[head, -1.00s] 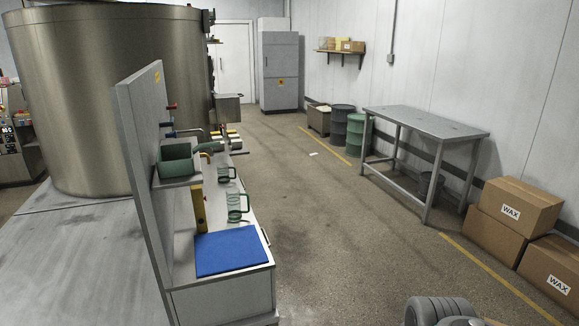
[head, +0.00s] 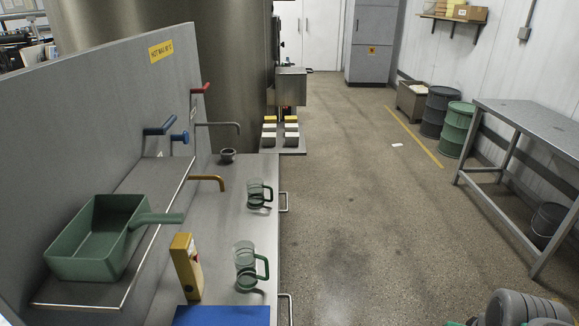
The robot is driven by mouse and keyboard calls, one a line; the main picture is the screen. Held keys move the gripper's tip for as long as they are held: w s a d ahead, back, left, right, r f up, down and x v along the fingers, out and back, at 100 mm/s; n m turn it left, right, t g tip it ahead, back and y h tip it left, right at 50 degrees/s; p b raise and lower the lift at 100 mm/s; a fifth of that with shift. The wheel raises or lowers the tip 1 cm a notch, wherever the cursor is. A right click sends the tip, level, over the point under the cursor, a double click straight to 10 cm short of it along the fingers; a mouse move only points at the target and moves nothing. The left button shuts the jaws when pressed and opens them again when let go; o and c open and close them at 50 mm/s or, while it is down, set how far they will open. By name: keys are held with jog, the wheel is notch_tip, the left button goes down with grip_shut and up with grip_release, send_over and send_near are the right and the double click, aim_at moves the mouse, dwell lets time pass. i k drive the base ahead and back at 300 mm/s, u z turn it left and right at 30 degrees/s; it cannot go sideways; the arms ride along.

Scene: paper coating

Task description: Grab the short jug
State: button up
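The nearer jug (head: 244,262) stands beside the yellow box-shaped thing. The farther jug (head: 256,194) stands behind it, near the brass spout, and looks smaller. Distance makes it hard to tell for certain which is the short one. Both handles point right, toward the counter's open edge. My gripper is not in view. A grey ribbed part at the bottom right looks like my arm.
A green scoop (head: 85,255) sits on a raised shelf at left. A yellow upright block (head: 187,267) and blue mat (head: 222,316) are at the near end. A brass spout (head: 208,180) and small cup (head: 228,155) lie farther back. The floor right of the counter is clear.

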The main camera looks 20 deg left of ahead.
aim_at(261, 193)
jog(key=i, duration=3.45)
jog(key=u, duration=5.3)
jog(key=i, duration=0.5)
jog(key=u, duration=0.05)
